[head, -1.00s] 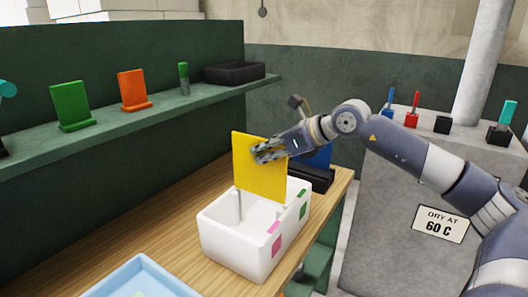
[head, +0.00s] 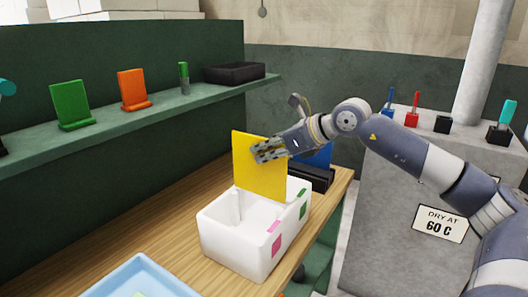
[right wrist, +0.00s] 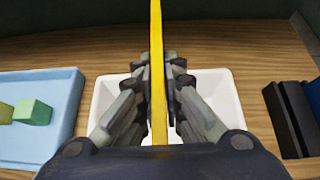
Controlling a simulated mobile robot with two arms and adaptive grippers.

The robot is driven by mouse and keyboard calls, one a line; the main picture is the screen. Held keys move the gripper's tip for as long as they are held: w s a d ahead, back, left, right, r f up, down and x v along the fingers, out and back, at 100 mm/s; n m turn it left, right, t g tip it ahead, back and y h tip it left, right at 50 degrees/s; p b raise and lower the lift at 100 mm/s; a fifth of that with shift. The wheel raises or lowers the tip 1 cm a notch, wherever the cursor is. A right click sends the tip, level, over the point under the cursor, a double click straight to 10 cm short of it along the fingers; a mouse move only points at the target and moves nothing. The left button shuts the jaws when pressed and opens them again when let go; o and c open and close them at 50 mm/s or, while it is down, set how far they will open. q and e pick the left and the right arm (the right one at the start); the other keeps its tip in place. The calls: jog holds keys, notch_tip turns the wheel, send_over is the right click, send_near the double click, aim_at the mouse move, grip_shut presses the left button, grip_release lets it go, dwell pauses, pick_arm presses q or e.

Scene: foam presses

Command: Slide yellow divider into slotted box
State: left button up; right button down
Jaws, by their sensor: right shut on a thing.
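The yellow divider (head: 260,168) is a thin flat panel, upright over the white slotted box (head: 238,246). My right gripper (head: 268,151) is shut on it near its upper right part. In the right wrist view the divider (right wrist: 157,60) stands edge-on between the two fingers of the gripper (right wrist: 158,95). The white box (right wrist: 224,92) shows below on both sides. The box has pink and green marks on its outer side and sits on the wooden bench. The divider's lower edge is at the box opening in the head view; I cannot tell whether it is in a slot. My left gripper is not in view.
A pale blue tray (head: 140,280) with green blocks lies left of the box. A black holder (head: 312,178) with a blue panel (head: 320,157) stands right behind it. A shelf (head: 130,118) holds green and orange panels and a black bin (head: 234,73).

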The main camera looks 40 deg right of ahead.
aim_at(253, 192)
jog(key=shift+f+b, duration=1.55)
jog(key=shift+f, duration=0.15)
dwell(0.4)
jog(key=shift+f+b, duration=0.4)
jog(key=shift+f, duration=0.15)
jog(key=shift+f+b, duration=1.3)
jog(key=shift+f, duration=0.05)
jog(key=shift+f+b, duration=0.8)
jog(key=shift+f, duration=0.15)
jog(key=shift+f+b, duration=0.85)
jog(key=shift+f, duration=0.25)
jog(key=shift+f, duration=0.1)
